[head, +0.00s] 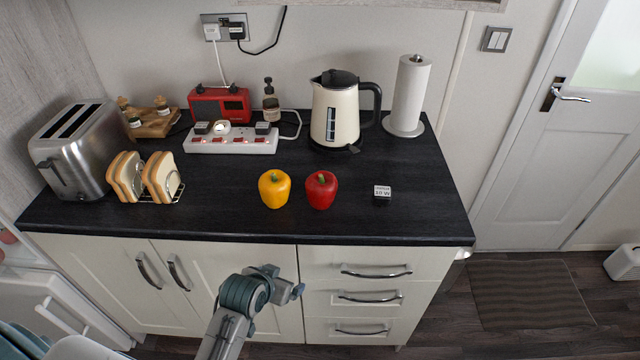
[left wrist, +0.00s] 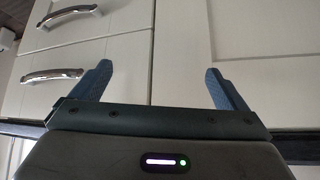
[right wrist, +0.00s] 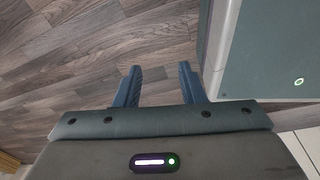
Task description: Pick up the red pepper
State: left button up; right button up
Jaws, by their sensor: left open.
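The red pepper (head: 321,190) stands upright with its green stem up on the dark worktop, near the front edge. A yellow pepper (head: 274,188) stands just left of it, a small gap between. My left gripper (head: 297,291) is below the worktop in front of the cupboards, lower than the red pepper and apart from it. In the left wrist view its fingers (left wrist: 158,69) are wide apart and empty, facing the cupboard fronts. My right gripper (right wrist: 160,66) shows only in its wrist view, fingers partly apart and empty over the floor. Neither wrist view shows the pepper.
A small dark block with a white label (head: 382,194) is right of the red pepper. A kettle (head: 336,112), power strip (head: 231,142) and paper roll (head: 409,95) stand behind. Toast racks (head: 160,180) are left. The worktop in front of the peppers is clear.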

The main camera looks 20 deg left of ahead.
pick_arm(q)
notch_tip(320, 180, up, 9)
jog(key=t+p, duration=0.1)
jog(key=t+h, duration=0.1)
jog(key=t, duration=0.3)
send_near(316, 189)
jog(key=x, duration=0.4)
jog(key=p+x, duration=0.2)
jog(key=x, duration=0.2)
jog(key=shift+w+f, duration=0.1)
jog(key=shift+w, duration=0.05)
jog(key=shift+w+f, duration=0.15)
jog(key=shift+w, duration=0.05)
jog(key=shift+w+d+f+p, duration=0.1)
jog(key=shift+w+f+p, duration=0.1)
jog(key=shift+w+p, duration=0.35)
jog(key=p+x, duration=0.1)
jog(key=x, duration=0.2)
jog(key=shift+f, duration=0.2)
jog(key=shift+w+f, duration=0.3)
jog(key=shift+w, duration=0.1)
jog(key=shift+s, duration=0.1)
jog(key=c, duration=1.1)
pick_arm(e)
jog(key=r, duration=0.2)
jog(key=s+r, duration=0.1)
jog(key=r, duration=0.2)
jog(key=shift+s+r, duration=0.1)
jog(key=shift+r, duration=0.15)
